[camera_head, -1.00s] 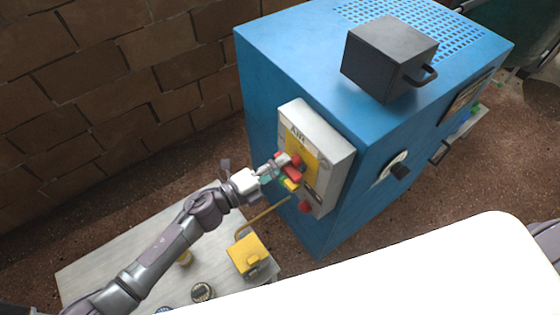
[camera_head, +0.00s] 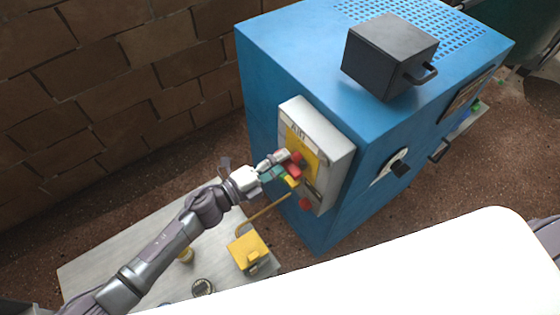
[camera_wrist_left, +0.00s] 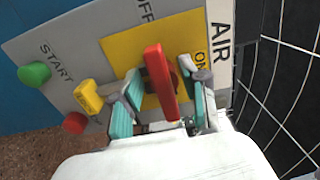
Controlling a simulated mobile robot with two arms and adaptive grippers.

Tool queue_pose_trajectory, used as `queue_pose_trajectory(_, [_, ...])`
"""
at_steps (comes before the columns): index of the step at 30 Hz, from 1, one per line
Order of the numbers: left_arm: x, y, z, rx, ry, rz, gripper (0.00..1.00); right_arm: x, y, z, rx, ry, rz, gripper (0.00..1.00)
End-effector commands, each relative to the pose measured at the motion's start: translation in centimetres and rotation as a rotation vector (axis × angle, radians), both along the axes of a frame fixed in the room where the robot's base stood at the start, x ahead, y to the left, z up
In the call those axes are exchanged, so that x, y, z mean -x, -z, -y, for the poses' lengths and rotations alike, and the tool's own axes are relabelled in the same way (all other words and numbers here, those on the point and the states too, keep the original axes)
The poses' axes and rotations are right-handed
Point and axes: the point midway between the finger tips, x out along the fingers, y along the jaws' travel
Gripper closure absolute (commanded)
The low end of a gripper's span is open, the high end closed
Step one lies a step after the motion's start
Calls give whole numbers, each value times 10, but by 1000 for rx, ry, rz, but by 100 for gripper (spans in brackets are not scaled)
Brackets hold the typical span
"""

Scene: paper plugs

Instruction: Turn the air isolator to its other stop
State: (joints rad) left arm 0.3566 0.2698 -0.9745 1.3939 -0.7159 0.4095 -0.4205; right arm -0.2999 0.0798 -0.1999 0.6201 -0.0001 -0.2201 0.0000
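The air isolator is a red lever on a yellow plate (camera_wrist_left: 118,48) on the grey control box (camera_head: 337,150), on the blue cabinet's side. In the left wrist view the red lever (camera_wrist_left: 158,78) stands between the fingers of my left gripper (camera_wrist_left: 163,100), with OFF printed above and ON to its right. The fingers, with teal pads, are spread on either side, with gaps to the lever. In the head view my left gripper (camera_head: 271,167) is at the box front and partly covers the lever (camera_head: 293,171). My right gripper is out of view.
A green START button (camera_wrist_left: 34,74), a red button (camera_wrist_left: 74,123) and a yellow block (camera_wrist_left: 88,97) sit beside the plate. A dark box (camera_head: 385,55) stands on the blue cabinet (camera_head: 285,50).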

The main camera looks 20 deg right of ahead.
Motion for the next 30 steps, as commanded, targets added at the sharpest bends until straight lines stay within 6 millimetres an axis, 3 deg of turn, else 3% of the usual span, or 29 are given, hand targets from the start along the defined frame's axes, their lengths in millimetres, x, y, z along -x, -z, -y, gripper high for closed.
queue_pose_trajectory(8, [2,0,-6,0,0,1,56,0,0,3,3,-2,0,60])
queue_pose_trajectory(21, [31,1,-86,-2,-1,-2,56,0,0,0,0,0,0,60])
queue_pose_trajectory(30, [41,0,-112,1,0,0,56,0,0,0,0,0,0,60])
